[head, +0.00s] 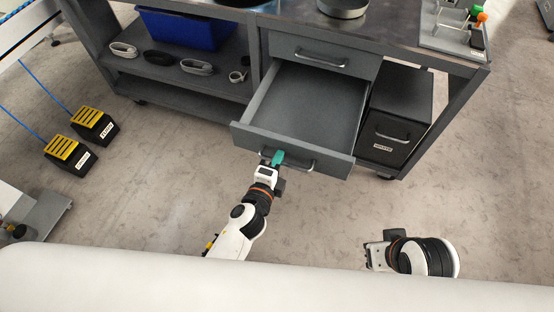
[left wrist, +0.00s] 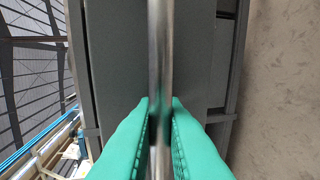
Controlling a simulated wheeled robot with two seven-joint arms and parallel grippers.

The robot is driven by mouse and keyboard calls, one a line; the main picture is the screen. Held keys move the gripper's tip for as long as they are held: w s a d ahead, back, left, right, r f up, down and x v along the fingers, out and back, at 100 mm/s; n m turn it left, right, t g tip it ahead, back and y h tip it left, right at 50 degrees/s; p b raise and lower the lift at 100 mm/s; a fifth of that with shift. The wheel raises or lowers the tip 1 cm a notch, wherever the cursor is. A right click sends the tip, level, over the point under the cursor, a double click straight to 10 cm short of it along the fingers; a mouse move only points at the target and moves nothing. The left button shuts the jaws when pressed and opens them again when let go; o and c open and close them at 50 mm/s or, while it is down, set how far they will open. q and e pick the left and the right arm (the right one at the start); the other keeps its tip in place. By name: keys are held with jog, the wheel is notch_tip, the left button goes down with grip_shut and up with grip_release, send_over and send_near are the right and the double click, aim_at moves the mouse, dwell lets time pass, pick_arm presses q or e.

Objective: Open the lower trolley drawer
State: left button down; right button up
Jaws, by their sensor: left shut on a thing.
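The grey lower trolley drawer (head: 315,100) stands pulled well out and its inside looks empty. Its bar handle (head: 302,167) is on the front panel. My left gripper (head: 278,157), with green fingers, is shut on this handle, left of its middle. In the left wrist view, the handle (left wrist: 160,55) runs upright between the green fingertips (left wrist: 160,105). The upper drawer (head: 322,55) above is shut. My right gripper (head: 376,255) is low at the right, away from the trolley; its fingers cannot be made out.
A black cabinet box (head: 402,110) with a handle stands right of the open drawer. Left shelves hold a blue bin (head: 190,30) and several cable coils (head: 197,67). Two yellow-black pedals (head: 93,122) sit on the floor at left. Floor in front of the drawer is clear.

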pick_arm(q)
jog(key=shift+s, duration=0.25)
pick_arm(e)
jog(key=shift+s, duration=0.3)
pick_arm(q)
jog(key=c, duration=1.8)
grip_release()
pick_arm(e)
jog(key=shift+w, duration=0.1)
pick_arm(q)
jog(key=shift+a, duration=0.1)
jog(key=v, duration=1.2)
jog(key=shift+f, duration=0.1)
pick_arm(e)
jog(key=shift+r, duration=0.15)
